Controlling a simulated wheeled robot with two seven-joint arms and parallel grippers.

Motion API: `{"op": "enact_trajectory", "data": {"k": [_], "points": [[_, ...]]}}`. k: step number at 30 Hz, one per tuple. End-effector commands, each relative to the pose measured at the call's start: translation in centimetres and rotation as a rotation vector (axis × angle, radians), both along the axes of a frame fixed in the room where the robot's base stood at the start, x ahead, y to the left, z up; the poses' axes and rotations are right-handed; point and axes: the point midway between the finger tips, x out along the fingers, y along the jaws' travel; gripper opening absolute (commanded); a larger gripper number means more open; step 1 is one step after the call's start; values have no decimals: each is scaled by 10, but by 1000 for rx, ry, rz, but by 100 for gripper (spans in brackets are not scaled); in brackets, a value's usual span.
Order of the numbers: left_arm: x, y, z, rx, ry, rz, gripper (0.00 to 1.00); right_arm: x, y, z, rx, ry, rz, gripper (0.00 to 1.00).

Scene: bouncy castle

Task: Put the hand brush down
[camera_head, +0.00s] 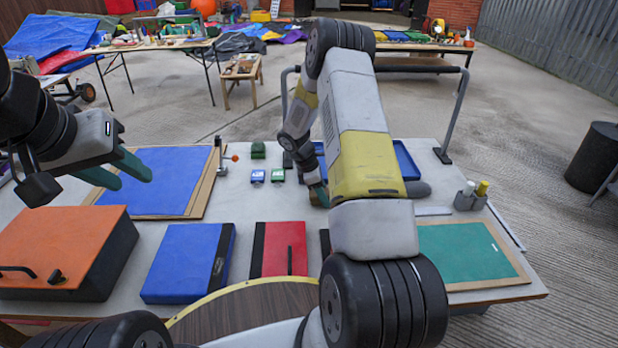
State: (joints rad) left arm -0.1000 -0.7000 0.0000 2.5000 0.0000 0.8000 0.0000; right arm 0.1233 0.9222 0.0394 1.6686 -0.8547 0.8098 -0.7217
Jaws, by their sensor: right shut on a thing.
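My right gripper (318,188) is low over the middle of the table, in front of the blue tray (408,160). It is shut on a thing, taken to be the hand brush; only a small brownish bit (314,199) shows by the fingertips. The rest is hidden by the fingers and my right arm, so I cannot tell whether it touches the table. My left gripper (125,170) is at the left, above the blue panel (175,178), with its teal fingers apart and nothing between them.
The table (225,212) has an orange case (62,240), a blue pad (185,262), a red pad (279,248) and a green board (465,250) along the front. Small green and blue blocks (258,175) stand left of my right gripper. Bare tabletop shows between.

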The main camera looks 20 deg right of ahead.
Motion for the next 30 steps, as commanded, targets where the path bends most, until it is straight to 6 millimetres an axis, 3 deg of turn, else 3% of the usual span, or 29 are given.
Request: {"op": "enact_trajectory", "data": {"k": [6,7,9,25,30], "points": [[0,0,0,0,0,0,36,0,0,-4,1,0,1,1],[0,0,0,0,0,0,36,0,0,-5,1,1,1,51],[0,0,0,0,0,0,36,-1,0,-5,2,2,0,65],[0,0,0,0,0,0,36,-5,1,-8,4,12,-3,67],[0,0,0,0,0,0,36,-4,3,5,4,10,-2,67]]}}
